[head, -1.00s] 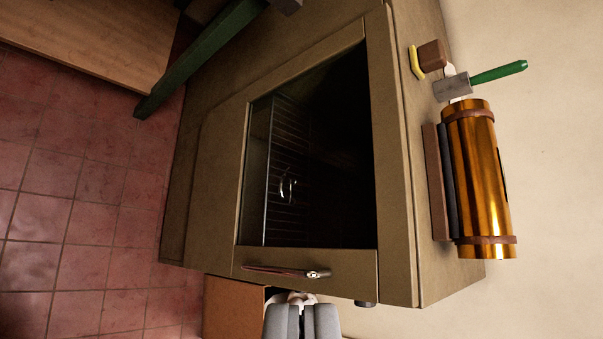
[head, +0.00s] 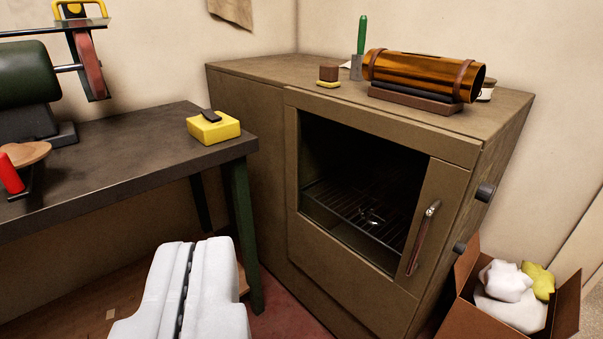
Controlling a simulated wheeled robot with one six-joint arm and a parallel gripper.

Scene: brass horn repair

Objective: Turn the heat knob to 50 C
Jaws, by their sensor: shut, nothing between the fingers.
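The olive-brown oven (head: 345,245) stands in the middle, its glass door closed and a wire rack visible inside. Two dark knobs stick out on its right side: an upper, larger knob (head: 486,192) and a lower, smaller knob (head: 459,248). I cannot tell which one is the heat knob, and no scale or temperature marks can be read from here. My gripper (head: 190,250) is shut and empty at the lower left, in front of the oven and well away from both knobs.
A dark workbench (head: 120,155) stands at left, with a yellow box (head: 213,127) near its edge. A cardboard box (head: 470,285) of rags stands close beside the oven, below the knobs. A brass tube (head: 415,72) lies on the oven top. The door handle (head: 421,238) protrudes.

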